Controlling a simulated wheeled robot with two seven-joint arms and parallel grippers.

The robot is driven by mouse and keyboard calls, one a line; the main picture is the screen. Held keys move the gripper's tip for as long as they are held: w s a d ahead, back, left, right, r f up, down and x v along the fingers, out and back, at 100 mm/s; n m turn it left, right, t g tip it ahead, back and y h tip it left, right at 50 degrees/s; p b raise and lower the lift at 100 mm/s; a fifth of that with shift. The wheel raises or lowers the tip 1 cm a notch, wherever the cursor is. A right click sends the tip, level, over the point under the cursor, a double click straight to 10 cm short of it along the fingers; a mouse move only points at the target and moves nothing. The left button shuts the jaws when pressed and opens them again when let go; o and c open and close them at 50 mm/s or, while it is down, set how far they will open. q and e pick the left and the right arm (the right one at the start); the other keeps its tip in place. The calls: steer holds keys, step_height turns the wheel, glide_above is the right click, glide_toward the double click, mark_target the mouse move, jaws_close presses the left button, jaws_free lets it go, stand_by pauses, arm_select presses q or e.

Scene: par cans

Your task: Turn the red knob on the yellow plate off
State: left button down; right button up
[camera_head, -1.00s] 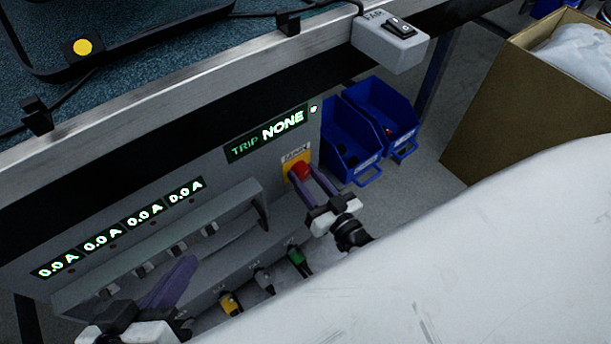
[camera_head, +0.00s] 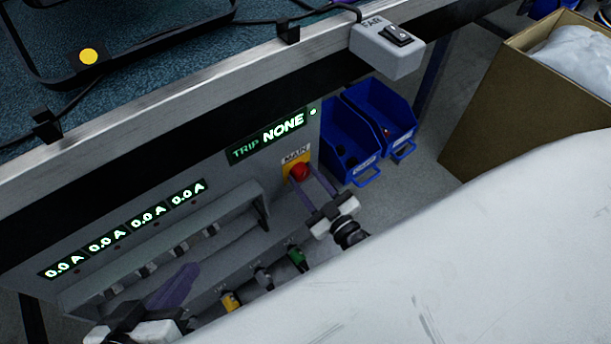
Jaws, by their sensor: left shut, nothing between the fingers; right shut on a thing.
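The red knob (camera_head: 299,171) sits on the yellow plate (camera_head: 289,160) under the label MAIN, on the grey panel's right end. My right gripper (camera_head: 312,186) reaches up from below with its purple fingers at the knob, shut on it. The knob's exact turn angle is too small to tell. My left gripper (camera_head: 178,284) is shut and empty, low in front of the panel's left half, away from the knob.
The display (camera_head: 269,137) above the knob reads TRIP NONE. Several meters (camera_head: 126,230) read 0.0 A. A grey rail (camera_head: 160,240) and coloured connectors (camera_head: 297,258) lie below. Blue bins (camera_head: 350,145) stand right of the panel. A switch box (camera_head: 388,48) is on the table edge.

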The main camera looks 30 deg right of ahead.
steer(key=n, duration=0.6)
steer(key=shift+f+n, duration=0.1)
steer(key=shift+n, duration=0.3)
steer(key=n, duration=0.2)
steer(key=shift+d+n+y, duration=0.1)
steer(key=shift+n+y, duration=0.2)
arm_select(q)
steer(key=shift+w+r, duration=0.1)
steer(key=shift+r, duration=0.05)
arm_select(e)
steer(key=shift+n, duration=1.6)
steer(key=shift+w, duration=0.1)
steer(key=o, duration=1)
steer(key=shift+o, duration=0.2)
